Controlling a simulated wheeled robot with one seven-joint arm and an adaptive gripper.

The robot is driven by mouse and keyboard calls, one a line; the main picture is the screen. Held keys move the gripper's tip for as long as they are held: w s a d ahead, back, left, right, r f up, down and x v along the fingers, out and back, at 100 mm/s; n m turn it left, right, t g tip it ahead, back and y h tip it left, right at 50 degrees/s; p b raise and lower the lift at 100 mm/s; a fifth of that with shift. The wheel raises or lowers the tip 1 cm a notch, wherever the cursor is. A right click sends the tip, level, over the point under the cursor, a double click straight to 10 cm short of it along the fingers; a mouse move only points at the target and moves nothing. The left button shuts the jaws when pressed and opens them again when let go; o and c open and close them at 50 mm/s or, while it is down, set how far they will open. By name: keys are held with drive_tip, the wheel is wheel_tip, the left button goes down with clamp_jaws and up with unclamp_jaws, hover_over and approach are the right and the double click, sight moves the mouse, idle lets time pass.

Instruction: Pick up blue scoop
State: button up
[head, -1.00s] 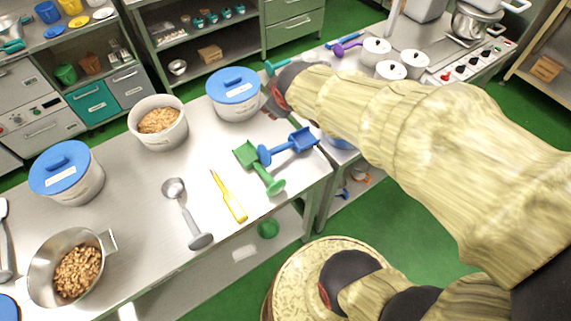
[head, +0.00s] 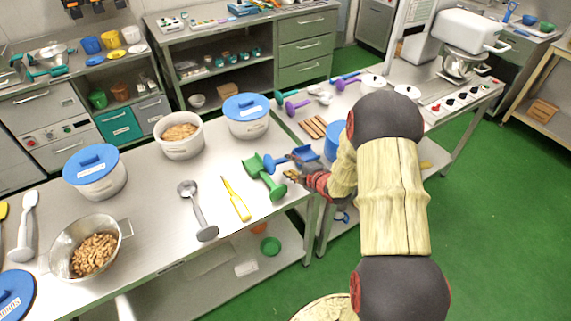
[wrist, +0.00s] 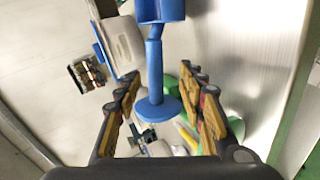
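The blue scoop (head: 305,153) lies on the steel table near its right edge, beside the green scoop (head: 268,182). My gripper (head: 290,168) is low at the table edge, right at the blue scoop, and partly covers it in the head view. In the wrist view the blue scoop (wrist: 155,68) shows with its handle and round end disc in the gap between the open fingers of my gripper (wrist: 162,82). The fingers stand apart on either side of the handle, and no grip on it shows. I cannot tell how deep the handle sits between them.
Blue-lidded tubs (head: 246,117) stand behind. A second table with wooden bars (head: 313,127) and a white mixer (head: 468,40) adjoins at the right. Green floor (head: 490,220) is open at the right.

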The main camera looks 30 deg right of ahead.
sight(287, 160)
drive_tip(key=x, duration=0.4)
drive_tip(key=d+x, duration=0.1)
drive_tip(key=shift+w+a+b, duration=0.1)
drive_tip(key=shift+w+b, duration=0.25)
drive_tip(key=shift+w, duration=0.15)
drive_tip(key=shift+c, duration=1.3)
drive_tip(key=c, duration=0.8)
drive_tip(key=shift+r, duration=0.1)
